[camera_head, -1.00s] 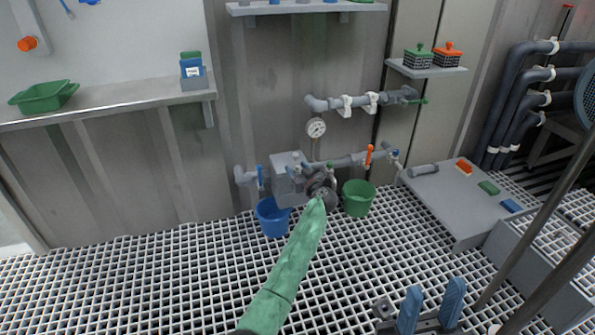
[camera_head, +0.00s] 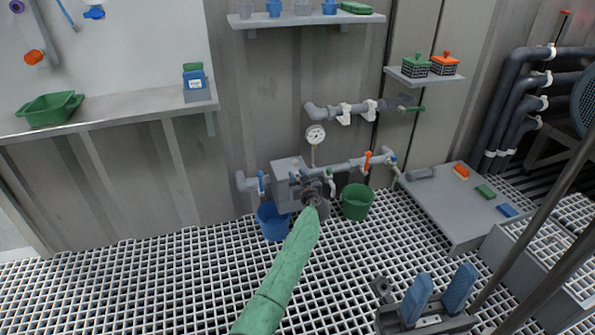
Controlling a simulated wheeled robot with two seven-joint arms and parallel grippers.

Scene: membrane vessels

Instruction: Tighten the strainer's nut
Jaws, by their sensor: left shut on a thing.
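The strainer (camera_head: 286,172) is a grey block-shaped housing set in the pipe run low on the back wall. My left arm, in a green sleeve, reaches to its front. My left gripper (camera_head: 311,196) is shut on a dark round part at the strainer's front, which I take to be the nut. The sleeve and wrist hide most of the nut and the fingertips. My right gripper (camera_head: 440,292), with two blue fingers, is at the lower right, open and empty, above the grating and away from the strainer.
A blue bucket (camera_head: 272,222) stands below the strainer and a green bucket (camera_head: 357,201) to its right. An orange-handled valve (camera_head: 367,161) and a gauge (camera_head: 316,135) are close by. A grey platform (camera_head: 450,215) with coloured blocks lies at right. The grating in front is clear.

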